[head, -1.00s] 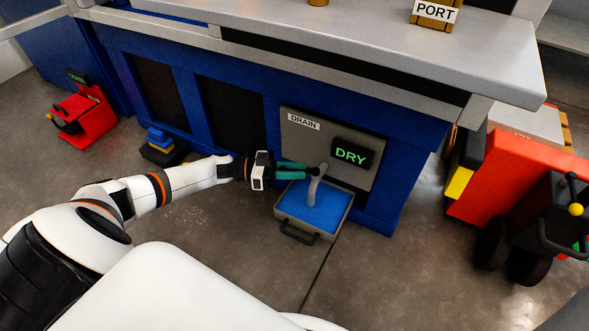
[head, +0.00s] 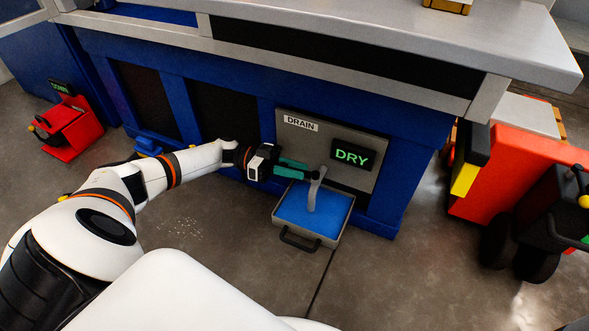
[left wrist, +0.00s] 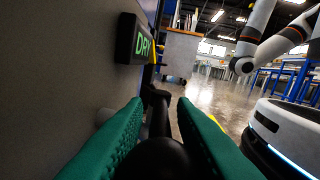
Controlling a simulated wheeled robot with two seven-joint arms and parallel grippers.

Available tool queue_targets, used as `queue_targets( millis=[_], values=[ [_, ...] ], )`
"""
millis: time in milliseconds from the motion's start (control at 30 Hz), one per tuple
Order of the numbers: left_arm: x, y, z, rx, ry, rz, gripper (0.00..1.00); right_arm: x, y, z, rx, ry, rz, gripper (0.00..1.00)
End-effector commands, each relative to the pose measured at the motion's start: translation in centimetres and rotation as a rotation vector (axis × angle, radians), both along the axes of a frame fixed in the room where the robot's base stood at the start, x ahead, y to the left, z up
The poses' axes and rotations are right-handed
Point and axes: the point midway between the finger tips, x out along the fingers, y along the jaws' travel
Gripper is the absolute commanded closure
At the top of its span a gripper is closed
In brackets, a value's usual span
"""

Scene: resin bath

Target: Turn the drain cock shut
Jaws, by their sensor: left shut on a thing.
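The drain cock is a black handle (left wrist: 159,120) with a rounded black knob, on the grey panel marked DRAIN (head: 289,143). My left gripper (head: 310,174) has green fingers and is shut on the cock handle. In the left wrist view the fingers lie on both sides of the black knob. In the head view the fingers hide most of the handle. My right gripper is not in view.
A grey tray with a blue inside (head: 333,237) sits on the floor below the spout. The blue bench (head: 415,150) with its grey top overhangs the panel. A red cart (head: 500,175) stands at right, a red device (head: 72,135) at far left. The floor in front is open.

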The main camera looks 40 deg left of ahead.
Motion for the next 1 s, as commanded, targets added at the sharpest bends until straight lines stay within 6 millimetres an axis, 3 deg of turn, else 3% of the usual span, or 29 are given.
queue_targets(
  millis=[100, 133, 200, 567, 833, 1000],
  values=[
    [-0.1, -0.2, -0.3, 0.003, 0.004, -0.002, 1.00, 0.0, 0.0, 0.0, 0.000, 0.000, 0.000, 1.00],
    [-0.1, -0.2, -0.3, 0.002, 0.004, -0.003, 0.74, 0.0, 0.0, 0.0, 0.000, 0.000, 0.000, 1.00],
    [-0.1, -0.2, -0.3, 0.002, 0.004, -0.003, 0.67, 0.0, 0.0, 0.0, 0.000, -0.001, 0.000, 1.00],
    [-0.3, 0.9, 0.0, 0.002, 0.002, 0.000, 0.67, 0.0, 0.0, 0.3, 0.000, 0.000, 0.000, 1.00],
    [-1.9, 6.2, -0.1, 0.003, 0.004, 0.004, 0.67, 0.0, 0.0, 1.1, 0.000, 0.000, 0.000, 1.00],
    [-2.8, 9.2, -0.3, 0.002, 0.004, 0.001, 0.67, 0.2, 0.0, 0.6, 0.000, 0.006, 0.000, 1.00]
  ],
)
